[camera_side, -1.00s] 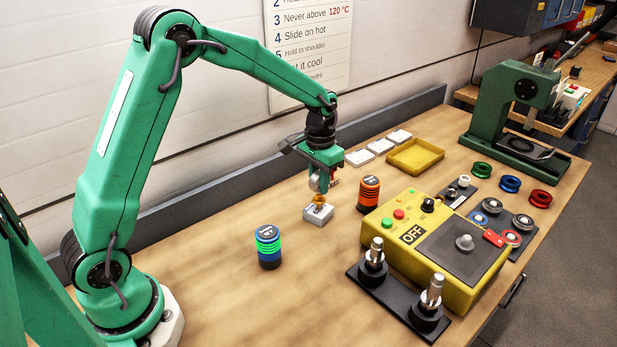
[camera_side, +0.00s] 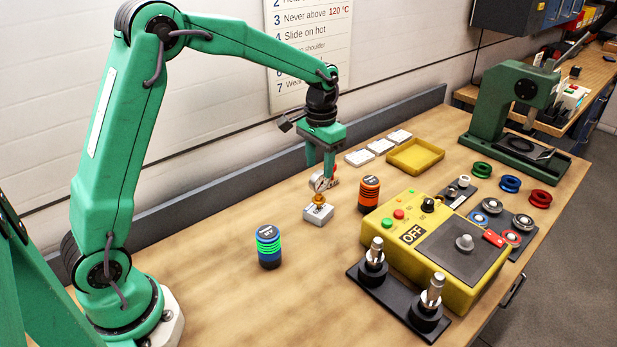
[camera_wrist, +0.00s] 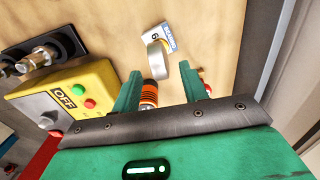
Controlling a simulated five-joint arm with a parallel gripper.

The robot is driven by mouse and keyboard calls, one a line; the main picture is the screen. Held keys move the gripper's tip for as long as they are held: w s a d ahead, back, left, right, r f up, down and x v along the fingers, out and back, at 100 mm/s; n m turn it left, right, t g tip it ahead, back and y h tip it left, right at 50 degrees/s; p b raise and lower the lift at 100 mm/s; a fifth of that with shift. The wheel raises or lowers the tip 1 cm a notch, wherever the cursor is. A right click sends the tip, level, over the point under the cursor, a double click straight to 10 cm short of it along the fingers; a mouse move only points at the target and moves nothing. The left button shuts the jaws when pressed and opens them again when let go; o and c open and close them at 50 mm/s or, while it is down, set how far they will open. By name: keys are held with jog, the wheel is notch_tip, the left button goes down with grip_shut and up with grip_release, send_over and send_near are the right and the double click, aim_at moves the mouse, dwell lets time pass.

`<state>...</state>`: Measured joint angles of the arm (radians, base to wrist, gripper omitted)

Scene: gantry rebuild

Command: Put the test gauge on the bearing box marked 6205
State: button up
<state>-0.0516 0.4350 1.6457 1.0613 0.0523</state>
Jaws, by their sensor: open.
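The test gauge (camera_side: 320,184), a round silver dial on a brass stem, stands upright on a small white box (camera_side: 317,216) on the bench. In the wrist view the gauge (camera_wrist: 159,58) shows from above, over the box (camera_wrist: 168,38), whose label is blue and white. A "6" shows on it; the rest of the marking is hidden or too small to read. My gripper (camera_side: 321,169) is open just above the gauge. In the wrist view its two green fingers (camera_wrist: 161,68) are spread apart, with the gauge beyond and between their tips.
An orange-banded black cylinder (camera_side: 369,193) stands close right of the box, and a blue-green one (camera_side: 268,246) at front left. Several white boxes (camera_side: 380,146) and a yellow tray (camera_side: 416,157) lie behind. A yellow control box (camera_side: 440,250) marked OFF is at right.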

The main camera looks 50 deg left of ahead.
notch_tip(320, 180, up, 7)
jog(key=shift+f, duration=0.1)
dwell(0.7)
jog(key=s+d+r+t, duration=0.1)
jog(key=s+r, duration=0.2)
jog(key=s, duration=0.3)
jog(key=s+d+r+t, duration=0.1)
jog(key=s+r+t, duration=0.15)
jog(key=s, duration=0.35)
jog(key=s+f+t, duration=0.2)
jog(key=s, duration=1.1)
jog(key=shift+s+d, duration=0.25)
jog(key=shift+s, duration=0.05)
